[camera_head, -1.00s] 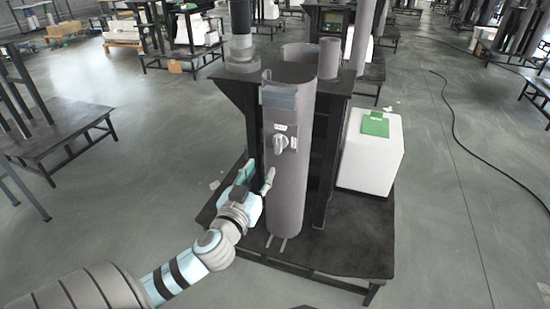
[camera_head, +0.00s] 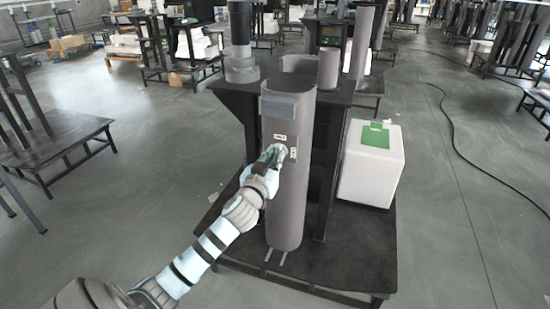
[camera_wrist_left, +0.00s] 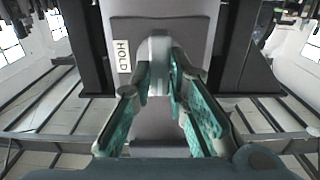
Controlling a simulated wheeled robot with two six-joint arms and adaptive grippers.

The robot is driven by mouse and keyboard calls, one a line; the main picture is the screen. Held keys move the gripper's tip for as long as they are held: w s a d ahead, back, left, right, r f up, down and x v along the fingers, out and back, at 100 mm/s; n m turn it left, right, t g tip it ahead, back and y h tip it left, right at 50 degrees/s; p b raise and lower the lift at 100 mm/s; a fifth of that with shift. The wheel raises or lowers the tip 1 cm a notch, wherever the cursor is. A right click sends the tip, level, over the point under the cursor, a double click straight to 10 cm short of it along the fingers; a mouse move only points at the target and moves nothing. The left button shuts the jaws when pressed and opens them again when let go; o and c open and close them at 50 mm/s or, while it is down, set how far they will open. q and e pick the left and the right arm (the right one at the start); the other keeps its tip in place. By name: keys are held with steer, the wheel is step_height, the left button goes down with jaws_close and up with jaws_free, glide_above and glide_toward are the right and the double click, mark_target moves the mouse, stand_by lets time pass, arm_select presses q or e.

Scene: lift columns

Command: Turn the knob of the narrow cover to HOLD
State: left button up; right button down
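The narrow cover (camera_head: 288,205) is a tall grey half-round shell standing upright at the front of the dark stand. Its light grey knob (camera_wrist_left: 160,58) is a raised bar, lying lengthwise up and down in the left wrist view. A white HOLD label (camera_wrist_left: 123,57) is left of it there. In the head view, one small label (camera_head: 280,138) sits above the knob and another (camera_head: 293,154) to its right; neither is readable. My left gripper (camera_head: 277,152) has its green-padded fingers closed in on both sides of the knob, mostly hiding it there. My right gripper is out of view.
The black table (camera_head: 340,260) carries the stand. A dark cylinder (camera_head: 240,45) rises at the stand's back left. Open floor lies to the left and right.

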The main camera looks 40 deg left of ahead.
arm_select(q)
jaws_close()
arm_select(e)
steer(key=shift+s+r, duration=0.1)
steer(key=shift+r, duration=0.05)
arm_select(q)
steer(key=shift+m+p, duration=0.55)
steer(key=shift+m, duration=0.05)
steer(key=m+p, duration=0.2)
steer(key=m, duration=0.2)
steer(key=shift+d, duration=0.1)
steer(key=shift+w+d+f+m+p, duration=0.15)
steer(key=shift+m+p, duration=1.05)
steer(key=shift+m, duration=1.95)
steer(key=shift+s+d+f+m+p, duration=0.15)
steer(key=shift+m+p, duration=1)
steer(key=shift+m, duration=2)
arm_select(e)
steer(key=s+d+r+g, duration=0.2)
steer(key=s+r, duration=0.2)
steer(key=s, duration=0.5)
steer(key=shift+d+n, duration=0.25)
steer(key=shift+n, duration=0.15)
arm_select(q)
steer(key=shift+a, duration=0.15)
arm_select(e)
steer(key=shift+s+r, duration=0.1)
